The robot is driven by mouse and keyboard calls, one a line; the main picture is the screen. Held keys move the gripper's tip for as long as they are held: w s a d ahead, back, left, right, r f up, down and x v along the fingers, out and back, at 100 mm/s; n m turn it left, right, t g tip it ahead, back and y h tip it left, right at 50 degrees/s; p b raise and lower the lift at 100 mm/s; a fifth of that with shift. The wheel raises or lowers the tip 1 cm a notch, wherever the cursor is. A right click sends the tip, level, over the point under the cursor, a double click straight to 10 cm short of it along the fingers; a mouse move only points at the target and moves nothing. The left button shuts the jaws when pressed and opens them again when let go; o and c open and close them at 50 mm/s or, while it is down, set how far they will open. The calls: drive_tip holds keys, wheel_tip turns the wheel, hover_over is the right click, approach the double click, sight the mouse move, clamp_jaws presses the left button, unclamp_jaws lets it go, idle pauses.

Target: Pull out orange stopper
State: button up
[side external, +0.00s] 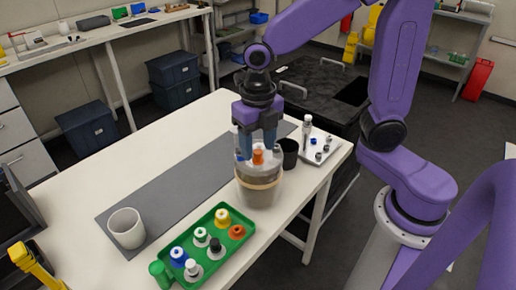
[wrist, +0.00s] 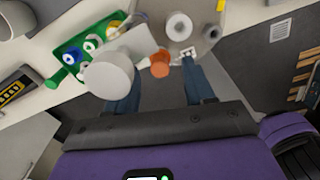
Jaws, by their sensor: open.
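The orange stopper (side external: 257,157) sits in the top of a beaker-like vessel (side external: 258,192) among white and grey fittings. It also shows in the wrist view (wrist: 160,66), between my two fingers. My gripper (side external: 259,150) points down over the vessel, with its blue fingers open on either side of the stopper. In the wrist view the fingers (wrist: 161,72) are apart, and a gap shows between them and the stopper. A white cylindrical fitting (wrist: 108,75) stands close by the left finger and covers part of the view. Whether either finger touches the stopper cannot be told.
A green tray (side external: 225,258) with several capped pieces, one orange, lies at the front. A white cup (side external: 127,228) stands on the grey mat (side external: 168,188). A black cup (side external: 289,154) and a light tray (side external: 327,149) with small parts are behind the vessel.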

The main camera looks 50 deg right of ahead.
sight(258, 151)
drive_tip(key=shift+f, duration=0.95)
clamp_jaws()
drive_tip(key=shift+r, duration=1.35)
drive_tip(key=shift+r, duration=1.5)
